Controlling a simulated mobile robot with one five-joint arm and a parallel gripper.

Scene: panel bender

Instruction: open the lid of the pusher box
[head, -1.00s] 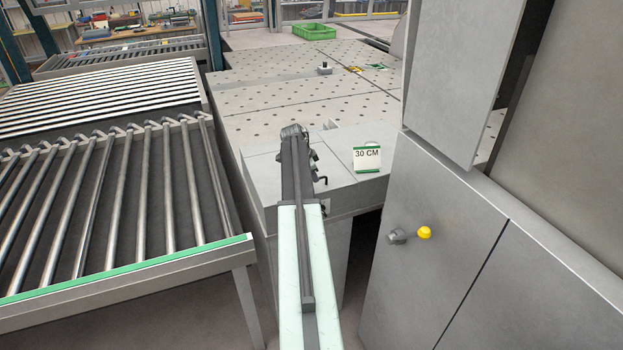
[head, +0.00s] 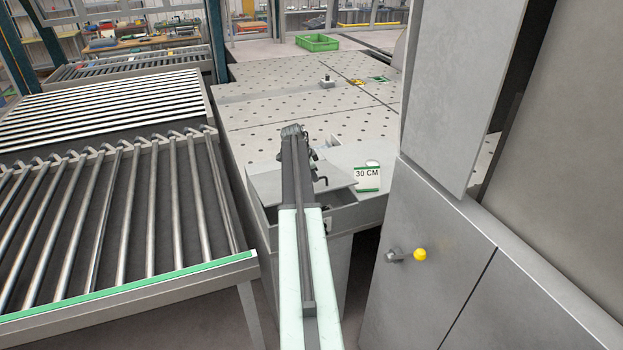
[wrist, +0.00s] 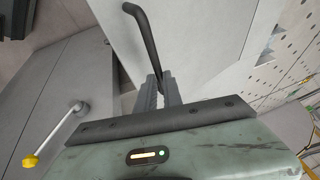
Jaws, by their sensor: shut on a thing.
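The pusher box (head: 345,216) is a grey box at the near edge of the perforated table. Its flat grey lid (head: 266,182) is raised and tilted, with a gap under its near edge. In the wrist view the lid (wrist: 195,40) fills the upper middle. A dark bent handle (wrist: 143,30) runs down between the fingers of my gripper (wrist: 158,92), which is shut on it. In the head view my gripper (head: 316,160) is over the lid, largely hidden by my arm. The box's inside is mostly hidden.
A grey cabinet (head: 425,285) with a yellow-knobbed lever (head: 408,255) is close on the right. A roller conveyor (head: 110,220) is on the left. A green crate (head: 317,42) lies far back.

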